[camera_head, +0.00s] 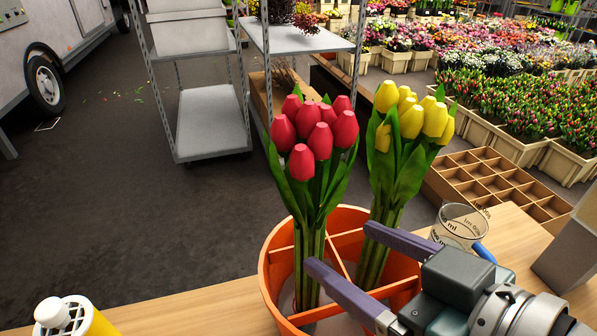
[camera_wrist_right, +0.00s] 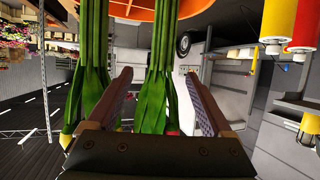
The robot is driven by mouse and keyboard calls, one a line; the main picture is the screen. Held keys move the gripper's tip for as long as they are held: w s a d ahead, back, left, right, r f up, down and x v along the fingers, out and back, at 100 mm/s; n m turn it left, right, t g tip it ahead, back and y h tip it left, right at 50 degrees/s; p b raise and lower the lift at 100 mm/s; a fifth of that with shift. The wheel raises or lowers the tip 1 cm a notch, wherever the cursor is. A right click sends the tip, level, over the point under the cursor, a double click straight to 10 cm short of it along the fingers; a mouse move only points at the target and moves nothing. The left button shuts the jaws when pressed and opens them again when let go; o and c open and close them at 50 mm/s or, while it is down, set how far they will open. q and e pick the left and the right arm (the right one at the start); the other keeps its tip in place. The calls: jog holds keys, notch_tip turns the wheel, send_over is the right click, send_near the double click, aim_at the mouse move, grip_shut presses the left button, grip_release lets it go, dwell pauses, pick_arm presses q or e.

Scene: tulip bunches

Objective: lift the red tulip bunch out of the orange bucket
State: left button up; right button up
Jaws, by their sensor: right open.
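The red tulip bunch (camera_head: 316,135) stands upright in a left compartment of the divided orange bucket (camera_head: 270,265). A yellow tulip bunch (camera_head: 410,125) stands to its right in another compartment. My right gripper (camera_head: 338,246) reaches in from the lower right, low over the bucket. Its jaws are open, with one finger by the red stems and the other crossing in front of the yellow stems. In the wrist view, green stems (camera_wrist_right: 158,70) show between the open fingers, and more stems (camera_wrist_right: 92,85) are left of them. The blooms there are mostly hidden. My left gripper is not in view.
A glass measuring jug (camera_head: 460,226) and a grey box (camera_head: 572,250) stand right of the bucket on the wooden table (camera_head: 190,309). A yellow bottle with a white cap (camera_head: 70,318) is at bottom left. A wooden compartment tray (camera_head: 495,185) lies behind.

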aim_at(320, 235)
jog(key=shift+x, duration=1.1)
jog(key=shift+b+x, duration=0.35)
jog(key=shift+x, duration=2.65)
jog(key=shift+s+a, duration=0.1)
jog(key=shift+s, duration=0.05)
grip_shut()
